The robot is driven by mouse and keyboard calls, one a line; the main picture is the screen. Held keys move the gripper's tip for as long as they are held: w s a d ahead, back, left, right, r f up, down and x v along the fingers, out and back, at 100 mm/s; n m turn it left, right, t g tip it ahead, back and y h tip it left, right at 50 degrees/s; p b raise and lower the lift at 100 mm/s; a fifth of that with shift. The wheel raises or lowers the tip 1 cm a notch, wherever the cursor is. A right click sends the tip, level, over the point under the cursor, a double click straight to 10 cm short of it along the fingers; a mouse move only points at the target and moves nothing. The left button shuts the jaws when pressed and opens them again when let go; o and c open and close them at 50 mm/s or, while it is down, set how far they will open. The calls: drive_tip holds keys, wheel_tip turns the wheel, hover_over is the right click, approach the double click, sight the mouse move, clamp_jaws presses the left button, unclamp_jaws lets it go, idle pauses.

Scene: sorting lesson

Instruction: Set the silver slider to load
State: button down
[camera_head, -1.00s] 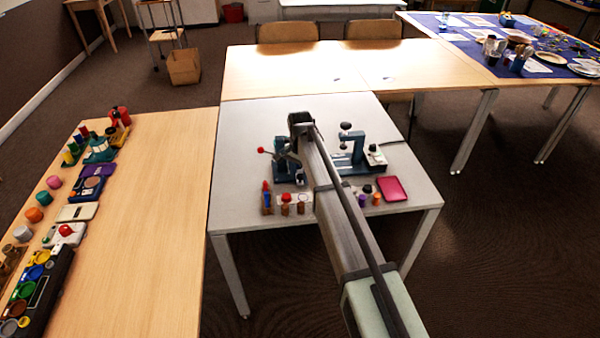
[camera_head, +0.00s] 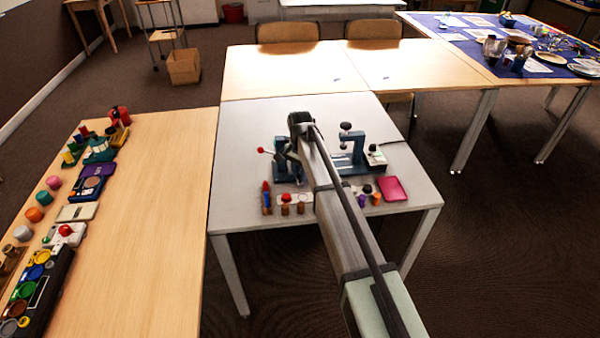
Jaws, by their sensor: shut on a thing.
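My gripper (camera_head: 293,166) points down at the blue-grey fixture (camera_head: 283,176) on the left of the grey table. It is small and dark here, and partly merges with the fixture. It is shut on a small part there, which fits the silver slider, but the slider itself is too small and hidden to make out. Its setting and any load marking cannot be read. A lever with a red ball (camera_head: 262,150) sticks out to the left of the fixture.
A second blue-grey fixture (camera_head: 357,152) with a black knob stands right of my arm. A small box with a green top (camera_head: 376,157), a pink tray (camera_head: 392,188) and several small coloured pieces lie near. The grey table's front-left (camera_head: 235,205) is clear.

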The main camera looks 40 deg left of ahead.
drive_tip(key=w+d, duration=0.6)
drive_tip(key=c, duration=0.9)
unclamp_jaws()
wheel_tip(320, 180, up, 14)
drive_tip(key=shift+f, duration=0.1)
idle(0.4)
